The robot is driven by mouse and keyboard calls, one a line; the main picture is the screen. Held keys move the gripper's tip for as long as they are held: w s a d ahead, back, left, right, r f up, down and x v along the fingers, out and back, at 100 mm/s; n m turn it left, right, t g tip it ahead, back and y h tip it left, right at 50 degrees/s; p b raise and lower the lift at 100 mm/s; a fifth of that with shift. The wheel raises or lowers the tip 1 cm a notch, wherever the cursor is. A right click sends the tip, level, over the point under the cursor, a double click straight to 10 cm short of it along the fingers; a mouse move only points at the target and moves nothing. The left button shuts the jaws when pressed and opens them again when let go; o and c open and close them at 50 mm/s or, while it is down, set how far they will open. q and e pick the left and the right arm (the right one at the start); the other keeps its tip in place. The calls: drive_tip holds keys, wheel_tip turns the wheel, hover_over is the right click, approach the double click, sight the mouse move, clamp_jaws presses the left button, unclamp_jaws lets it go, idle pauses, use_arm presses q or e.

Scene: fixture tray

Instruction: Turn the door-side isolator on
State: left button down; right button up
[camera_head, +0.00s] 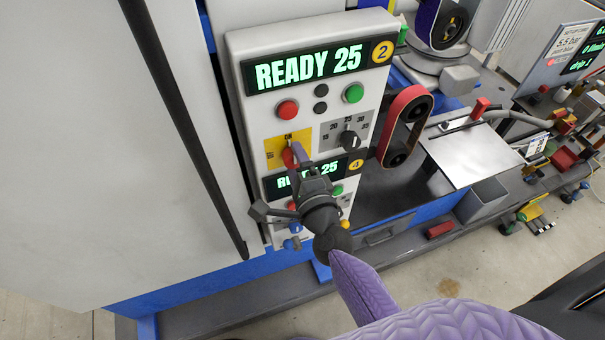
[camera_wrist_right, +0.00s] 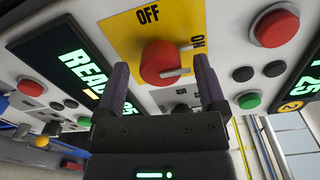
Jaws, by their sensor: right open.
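The isolator is a red rotary knob (camera_head: 287,157) on a yellow plate (camera_head: 273,146) marked ON and OFF, low on the left of the panel numbered 2. My right gripper (camera_head: 299,158) is open at the knob. In the right wrist view its dark purple fingers (camera_wrist_right: 164,84) are on either side of the knob; I cannot tell if they touch it. In the head view the gripper hides part of the knob.
A selector (camera_head: 349,139) sits right of the isolator. Red (camera_head: 287,109) and green (camera_head: 353,93) buttons are above. A lower panel display (camera_head: 350,166) is partly hidden by my right arm. A black door handle (camera_head: 190,130) is left; a red-and-black belt unit (camera_head: 404,125) is right.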

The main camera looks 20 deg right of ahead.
drive_tip(key=s, duration=0.8)
drive_tip(key=shift+s+d+b, duration=0.15)
drive_tip(key=shift+s+b, duration=0.25)
drive_tip(key=shift+b, duration=0.05)
drive_tip(key=shift+r, duration=0.1)
